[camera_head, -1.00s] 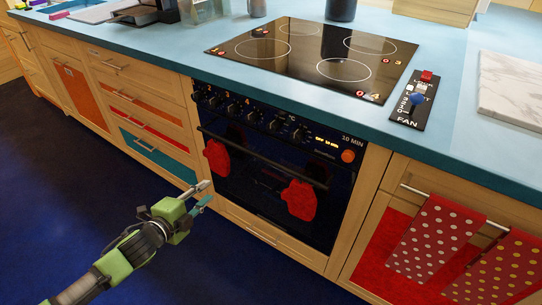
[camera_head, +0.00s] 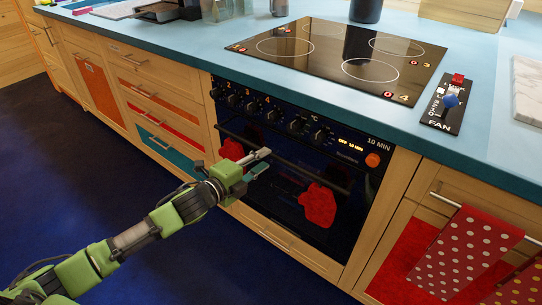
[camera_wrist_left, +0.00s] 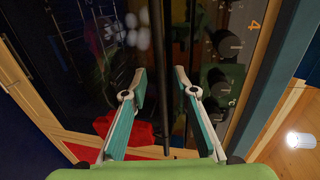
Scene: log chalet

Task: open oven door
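The black oven (camera_head: 285,165) is built in below the cooktop, and its dark glass door looks shut. Its bar handle (camera_head: 325,180) runs across the upper door. In the left wrist view the handle (camera_wrist_left: 159,50) is a dark upright bar between my fingers, touching neither visibly. My left gripper (camera_head: 267,160) is in front of the door near the middle of the handle, partly hiding it. Its fingers (camera_wrist_left: 158,75) are open and empty. How deep the bar sits between them is unclear. My right gripper is out of view.
Red mitts (camera_head: 318,204) hang at the oven front, one partly behind my gripper. Knobs (camera_head: 296,127) line the panel above the handle. Wooden drawers (camera_head: 155,110) stand left, and dotted towels (camera_head: 465,250) hang right. The dark blue floor (camera_head: 60,190) is clear.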

